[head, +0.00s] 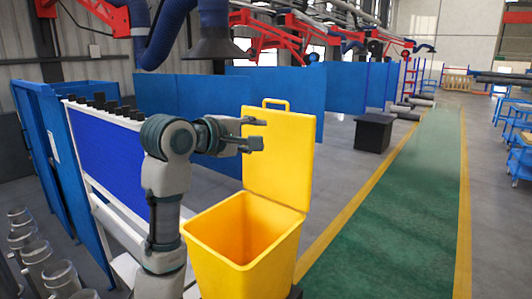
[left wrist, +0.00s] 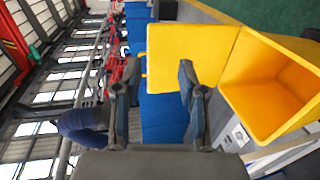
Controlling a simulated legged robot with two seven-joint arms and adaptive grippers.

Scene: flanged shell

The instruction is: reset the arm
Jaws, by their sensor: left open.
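My left gripper (head: 257,132) is open and empty in the head view. It is raised in front of the upright lid of a yellow bin (head: 243,235). My left arm comes up at the left of the bin and bends over toward the lid. In the left wrist view the two fingers of the left gripper (left wrist: 155,95) stand apart with nothing between them. The yellow bin (left wrist: 270,95) shows at the right there, its lid swung open and its inside looking empty. Whether the fingers touch the lid I cannot tell. My right gripper is not in view.
A white rack with a blue panel (head: 105,150) stands close left of my arm. Metal flanged parts (head: 38,250) stand at the lower left. Blue partitions (head: 180,100) and a dark box (head: 374,132) are behind. A green walkway (head: 400,220) at the right is clear.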

